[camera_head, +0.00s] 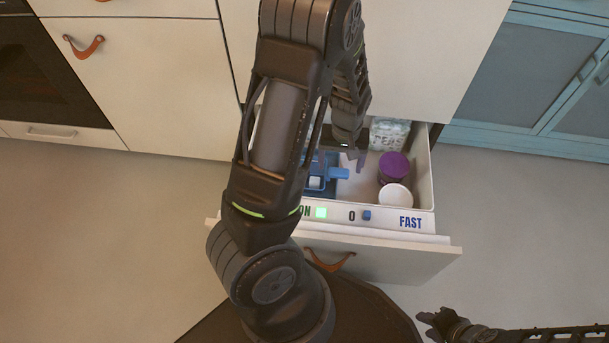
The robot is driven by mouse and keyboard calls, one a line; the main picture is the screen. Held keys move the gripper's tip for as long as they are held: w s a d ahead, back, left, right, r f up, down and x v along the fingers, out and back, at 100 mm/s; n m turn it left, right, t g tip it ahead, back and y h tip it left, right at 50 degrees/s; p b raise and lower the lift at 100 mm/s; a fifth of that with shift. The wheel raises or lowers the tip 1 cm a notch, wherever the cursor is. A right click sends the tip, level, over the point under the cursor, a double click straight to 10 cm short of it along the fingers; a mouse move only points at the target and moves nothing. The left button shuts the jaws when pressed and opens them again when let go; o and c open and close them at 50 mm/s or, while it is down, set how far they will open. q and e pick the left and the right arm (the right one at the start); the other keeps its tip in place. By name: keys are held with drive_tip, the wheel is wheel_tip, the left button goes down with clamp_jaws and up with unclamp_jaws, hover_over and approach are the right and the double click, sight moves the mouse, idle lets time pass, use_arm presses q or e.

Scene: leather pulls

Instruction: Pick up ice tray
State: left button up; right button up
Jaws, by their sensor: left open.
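An open drawer (425,180) holds several things. A blue object (338,173) with a pale part lies in it and is partly covered by my arm. A clear, pale, lettered item (389,133) lies at the back of the drawer. I cannot tell for sure which of these is the ice tray. My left gripper (354,153) is over the drawer, pointing down, between the blue object and the clear item. It is open, and its fingers are small and partly hidden by my own arm. My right gripper (437,318) is low at the right, away from the drawer.
A purple-lidded jar (394,166) and a white-lidded tub (396,195) stand at the drawer's right side. The drawer front has a brown leather pull (330,261). A blue cabinet (540,75) stands at the right, an oven (45,75) at the left. The floor (525,215) at the right is clear.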

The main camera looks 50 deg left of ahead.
sight(339, 171)
use_arm(q)
wheel_tip(339, 171, down, 3)
drive_tip(key=shift+f+b, duration=0.15)
drive_tip(key=shift+b, duration=0.35)
use_arm(e)
drive_tip(key=shift+w+f, duration=0.2)
drive_tip(key=shift+f, duration=0.75)
use_arm(q)
drive_tip(key=c, duration=1.5)
